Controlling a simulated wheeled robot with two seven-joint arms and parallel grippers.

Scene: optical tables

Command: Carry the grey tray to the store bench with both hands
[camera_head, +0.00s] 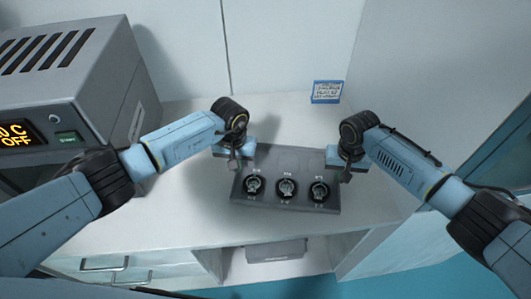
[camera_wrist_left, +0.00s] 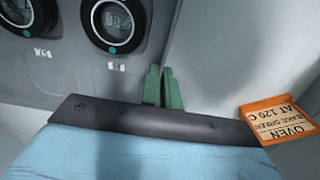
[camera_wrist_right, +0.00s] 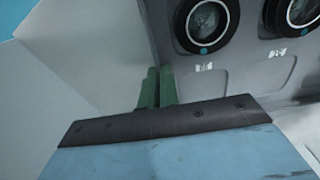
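The grey tray (camera_head: 262,200) is at the middle of the white bench in the head view. Three round black-rimmed pieces sit in a row in it. My left gripper (camera_head: 234,160) is at the tray's left end; in the left wrist view its green fingers (camera_wrist_left: 162,88) are close together with the tray's edge between them. My right gripper (camera_head: 346,170) is at the right end; in the right wrist view its green fingers (camera_wrist_right: 158,88) also close on the tray's edge. Whether the tray rests on the bench or is slightly raised, I cannot tell.
An oven-like grey box (camera_head: 95,85) with a lit display stands at the left. An orange oven label (camera_wrist_left: 280,120) shows in the left wrist view. A grey item (camera_head: 275,251) lies on the shelf below. Walls close in behind and right.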

